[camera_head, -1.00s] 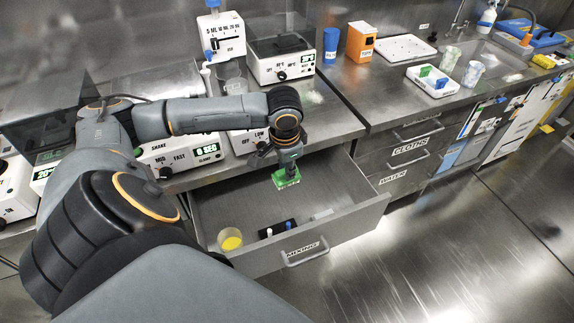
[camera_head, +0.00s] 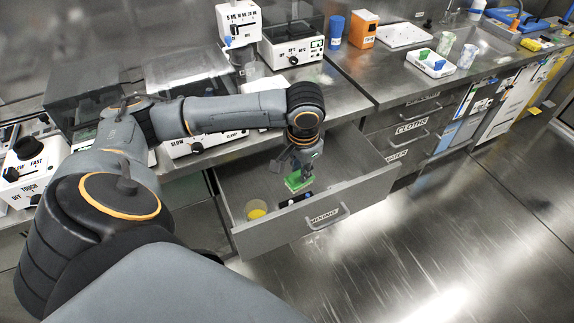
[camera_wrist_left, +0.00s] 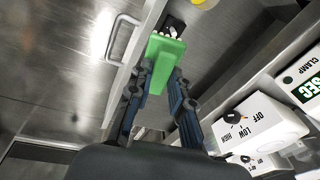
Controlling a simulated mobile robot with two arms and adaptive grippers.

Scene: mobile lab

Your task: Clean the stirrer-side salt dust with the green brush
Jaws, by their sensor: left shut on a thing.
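My left gripper (camera_head: 300,165) is shut on the green brush (camera_head: 298,182) and points down over the open drawer (camera_head: 355,190) in the head view. In the left wrist view the green brush (camera_wrist_left: 165,60) sits between the two dark fingers (camera_wrist_left: 158,88) of the left gripper. The stirrer is hard to single out; a white unit marked SLOW (camera_head: 190,147) is partly behind my arm. I can make out no salt dust in either view. My right gripper is in neither view.
The drawer holds a yellow-filled cup (camera_head: 256,211) and small items on a dark holder. White bench devices, one being a unit with a dark knob (camera_wrist_left: 250,122), stand along the counter.

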